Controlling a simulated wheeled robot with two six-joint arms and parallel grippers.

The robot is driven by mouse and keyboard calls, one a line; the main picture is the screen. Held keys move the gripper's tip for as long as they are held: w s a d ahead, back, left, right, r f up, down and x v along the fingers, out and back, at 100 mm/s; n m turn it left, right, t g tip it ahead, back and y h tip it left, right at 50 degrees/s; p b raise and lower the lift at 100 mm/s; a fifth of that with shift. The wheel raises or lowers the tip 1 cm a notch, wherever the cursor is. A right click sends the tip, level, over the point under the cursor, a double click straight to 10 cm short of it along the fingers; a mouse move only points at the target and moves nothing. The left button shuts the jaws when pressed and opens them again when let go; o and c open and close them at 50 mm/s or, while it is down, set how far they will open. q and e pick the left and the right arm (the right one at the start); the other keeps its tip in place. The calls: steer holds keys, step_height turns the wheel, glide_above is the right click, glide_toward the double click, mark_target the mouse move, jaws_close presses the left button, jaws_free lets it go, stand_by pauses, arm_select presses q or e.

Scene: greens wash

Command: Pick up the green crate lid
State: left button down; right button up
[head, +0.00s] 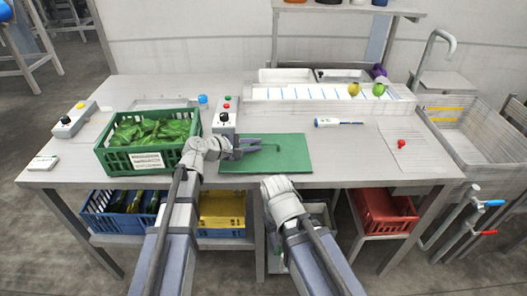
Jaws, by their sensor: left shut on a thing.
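The green crate lid (292,158) is a flat green panel near the middle of the table, close to its front edge. My left gripper (258,146) reaches over the lid's left part from the left, its fingers pointing right. It is shut on the lid, at what looks like a small raised grip on top. I cannot tell whether the lid is touching the table. My right arm's wrist is in front of the table edge, below the lid in the picture; its gripper fingers do not show.
A green crate (113,162) of leafy greens stands left of the lid. A control box (225,120) is just behind the lid. A blue-and-white pen-like device (338,123) lies right. A white trough (300,93) is at the back. Table right of the lid is mostly clear.

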arm_select(q)
step_height(320, 180, up, 10)
steer(key=p, duration=1)
